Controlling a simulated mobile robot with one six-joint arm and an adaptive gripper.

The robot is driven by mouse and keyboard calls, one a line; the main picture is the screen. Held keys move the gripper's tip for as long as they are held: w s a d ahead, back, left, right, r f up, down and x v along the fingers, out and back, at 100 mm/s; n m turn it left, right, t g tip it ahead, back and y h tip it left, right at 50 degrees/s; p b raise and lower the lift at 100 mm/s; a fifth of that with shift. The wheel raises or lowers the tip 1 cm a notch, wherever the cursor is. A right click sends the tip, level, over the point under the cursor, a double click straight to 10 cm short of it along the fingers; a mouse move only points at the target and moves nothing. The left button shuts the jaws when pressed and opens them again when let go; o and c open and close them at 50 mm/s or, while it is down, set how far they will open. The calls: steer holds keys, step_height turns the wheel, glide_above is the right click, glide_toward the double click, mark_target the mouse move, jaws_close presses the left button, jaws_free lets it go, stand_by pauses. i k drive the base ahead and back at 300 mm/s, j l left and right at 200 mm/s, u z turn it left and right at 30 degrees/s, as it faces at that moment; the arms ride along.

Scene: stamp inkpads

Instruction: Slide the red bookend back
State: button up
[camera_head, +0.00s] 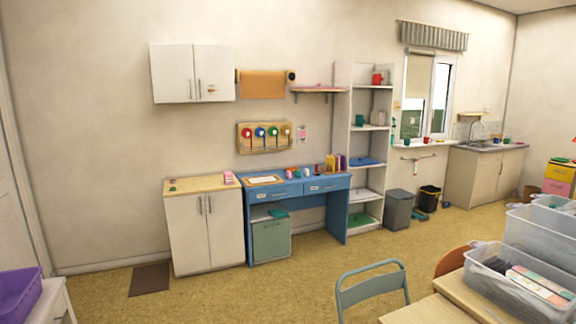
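The blue desk (308,200) stands against the far wall. On its right end is a short upright row of book-like things (341,162), with yellow and orange at the left and purple at the right. The red bookend cannot be told apart for certain at this distance. A small red thing (377,78) stands high on the white shelf unit (342,120) and looks like a mug. My gripper is not in view.
Several small coloured things, stamps or inkpads perhaps, lie on the desk. A white cabinet (204,235) adjoins it on the left. A blue-grey chair (371,293) and a wooden table (430,310) with clear bins (520,282) stand in front. The floor before the desk is open.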

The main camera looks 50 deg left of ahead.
mark_target(377, 79)
steer(key=u, duration=1.45)
